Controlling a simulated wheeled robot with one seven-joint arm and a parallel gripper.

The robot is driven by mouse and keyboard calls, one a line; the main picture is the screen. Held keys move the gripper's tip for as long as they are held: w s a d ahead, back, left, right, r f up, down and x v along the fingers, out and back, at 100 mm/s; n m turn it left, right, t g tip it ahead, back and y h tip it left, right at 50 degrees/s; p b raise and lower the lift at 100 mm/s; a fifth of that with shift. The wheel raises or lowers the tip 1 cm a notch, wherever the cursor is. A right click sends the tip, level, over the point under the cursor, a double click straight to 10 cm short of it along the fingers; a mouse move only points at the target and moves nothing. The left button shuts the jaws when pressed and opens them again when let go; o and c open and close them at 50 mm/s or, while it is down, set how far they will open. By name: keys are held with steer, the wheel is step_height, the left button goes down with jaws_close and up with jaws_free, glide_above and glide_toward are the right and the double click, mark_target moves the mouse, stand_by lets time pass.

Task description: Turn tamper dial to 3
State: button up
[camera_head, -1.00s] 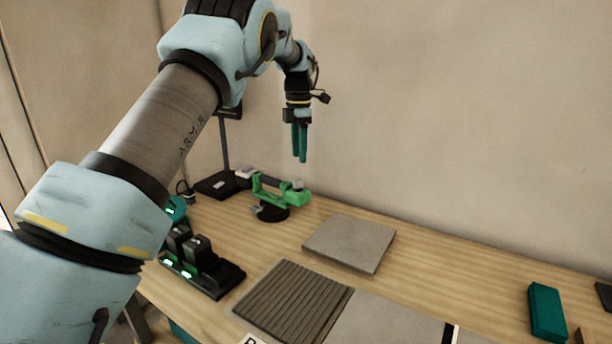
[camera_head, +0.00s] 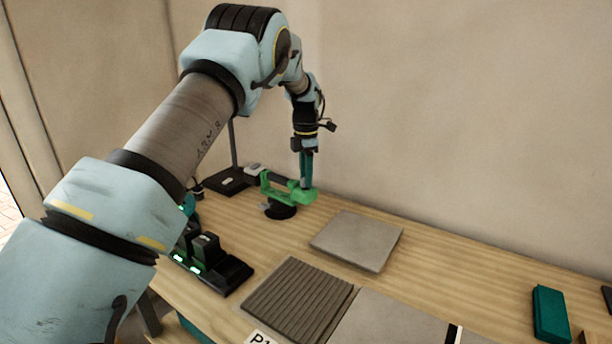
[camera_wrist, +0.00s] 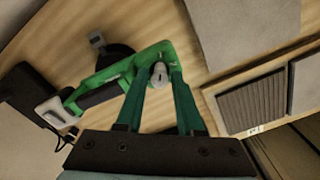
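The green tamper (camera_head: 274,192) with its black round foot stands on the wooden bench, in the middle of the head view. It also shows in the wrist view (camera_wrist: 117,72). Its small grey dial (camera_wrist: 158,72) is at one end of the green body, with a dark mark on its top. My gripper (camera_head: 306,182) points down over that end, and its teal fingers hide the dial in the head view. In the wrist view the fingers (camera_wrist: 161,72) are apart, one on each side of the dial. Contact with the dial cannot be made out. Numbers on the dial are too small to read.
A black stand (camera_head: 229,181) is behind the tamper to the left. A black charger with batteries (camera_head: 206,247) is at the front left. A loose grey tile (camera_head: 357,240), a ribbed tile (camera_head: 296,298) and a teal block (camera_head: 550,313) lie to the right.

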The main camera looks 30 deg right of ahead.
jaws_close()
stand_by(0.5)
steer(key=m, duration=0.5)
steer(key=shift+m+p, duration=0.3)
steer(key=shift+p, duration=0.05)
steer(key=m, duration=1.1)
steer(key=shift+m, duration=0.4)
steer(key=m, duration=0.6)
steer(key=shift+a, duration=0.1)
steer(key=shift+m, duration=0.3)
